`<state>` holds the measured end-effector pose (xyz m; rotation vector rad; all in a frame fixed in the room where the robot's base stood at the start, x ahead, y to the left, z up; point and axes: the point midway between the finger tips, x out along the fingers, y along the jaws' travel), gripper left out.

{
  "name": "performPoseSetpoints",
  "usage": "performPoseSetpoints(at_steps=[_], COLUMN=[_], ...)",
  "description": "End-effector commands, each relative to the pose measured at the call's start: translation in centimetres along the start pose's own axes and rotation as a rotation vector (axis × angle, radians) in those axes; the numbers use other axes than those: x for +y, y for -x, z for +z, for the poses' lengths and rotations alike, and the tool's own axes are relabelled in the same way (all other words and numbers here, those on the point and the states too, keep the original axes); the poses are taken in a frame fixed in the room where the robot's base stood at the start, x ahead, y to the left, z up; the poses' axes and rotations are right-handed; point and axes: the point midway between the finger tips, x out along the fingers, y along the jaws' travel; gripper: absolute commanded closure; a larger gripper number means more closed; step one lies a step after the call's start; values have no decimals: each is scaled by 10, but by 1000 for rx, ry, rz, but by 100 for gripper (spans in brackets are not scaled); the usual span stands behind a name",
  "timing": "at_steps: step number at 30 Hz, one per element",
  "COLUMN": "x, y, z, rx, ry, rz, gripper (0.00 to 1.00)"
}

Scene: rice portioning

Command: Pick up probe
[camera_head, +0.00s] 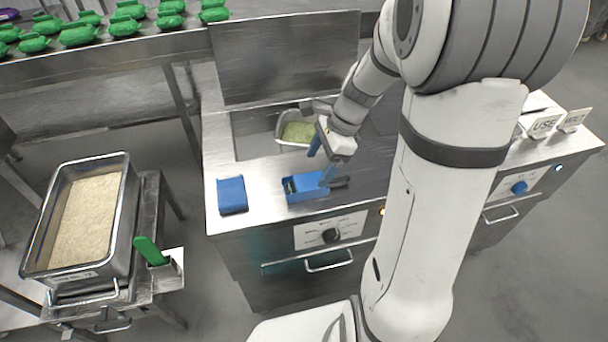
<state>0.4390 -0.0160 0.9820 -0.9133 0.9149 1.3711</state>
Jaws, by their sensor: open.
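My gripper (321,163) has blue fingers and is above the steel counter, just over an open blue holder (305,196). Its fingers are apart, and I see nothing between them. One finger hangs at the holder's right side; I cannot tell whether it touches. A slim dark object (340,183), possibly the probe, lies at the holder's right end, partly hidden behind the finger. Its full shape is too small to make out.
A blue block or closed case (232,195) lies left of the holder. Behind is a recessed well with a pan (286,142) of green food and a raised steel lid (285,60). A rice pan (126,190) stands at left, beside a green-handled tool (149,251). USE signs (544,125) stand right.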

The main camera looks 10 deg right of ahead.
Motion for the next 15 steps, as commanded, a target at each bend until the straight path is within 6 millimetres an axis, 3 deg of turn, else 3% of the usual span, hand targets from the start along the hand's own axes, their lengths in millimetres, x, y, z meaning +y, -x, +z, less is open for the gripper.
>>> performPoseSetpoints(at_steps=[15], x=[-3], y=[-66], z=[-6], rx=[1], ry=[2], rz=[4], gripper=[24])
